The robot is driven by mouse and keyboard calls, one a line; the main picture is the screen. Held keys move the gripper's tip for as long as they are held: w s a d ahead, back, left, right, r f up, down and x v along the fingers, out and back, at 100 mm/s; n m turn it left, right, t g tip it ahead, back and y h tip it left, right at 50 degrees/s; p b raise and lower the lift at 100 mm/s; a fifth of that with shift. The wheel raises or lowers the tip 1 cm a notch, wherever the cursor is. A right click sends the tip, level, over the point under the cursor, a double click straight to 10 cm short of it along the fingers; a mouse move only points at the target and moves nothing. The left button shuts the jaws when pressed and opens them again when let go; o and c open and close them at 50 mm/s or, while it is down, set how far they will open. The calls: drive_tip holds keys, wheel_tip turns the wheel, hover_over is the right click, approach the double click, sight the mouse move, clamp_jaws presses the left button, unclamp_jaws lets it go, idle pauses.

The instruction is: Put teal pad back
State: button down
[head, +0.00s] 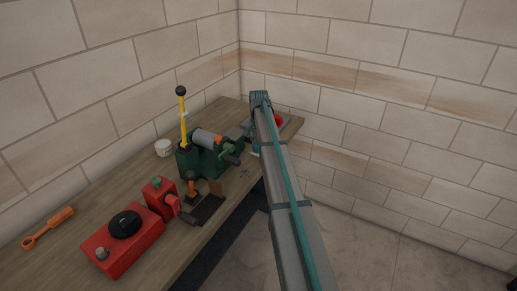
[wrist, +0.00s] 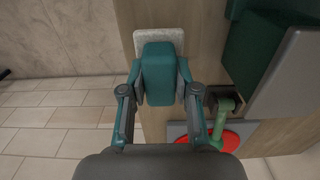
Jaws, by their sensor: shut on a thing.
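The teal pad (wrist: 157,72) shows in the wrist view as a rounded teal block between the two fingers. My gripper (wrist: 157,82) is shut on it, one finger at each side. A pale speckled plate (wrist: 158,36) shows just beyond the pad against the wooden bench top. I cannot tell whether the pad touches the plate. In the head view my arm hides the gripper and the pad at the bench's far right end.
A red round part (wrist: 230,138) lies close right of my gripper. Brick walls stand behind.

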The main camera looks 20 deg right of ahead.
drive_tip(key=f, duration=0.1)
drive_tip(key=f+p, duration=0.1)
drive_tip(key=shift+w+f, duration=0.2)
drive_tip(key=shift+f, duration=0.35)
drive_tip(key=shift+f, duration=0.3)
drive_tip(key=c, duration=0.9)
unclamp_jaws()
drive_tip(key=shift+o, duration=0.2)
drive_tip(key=shift+r, duration=0.1)
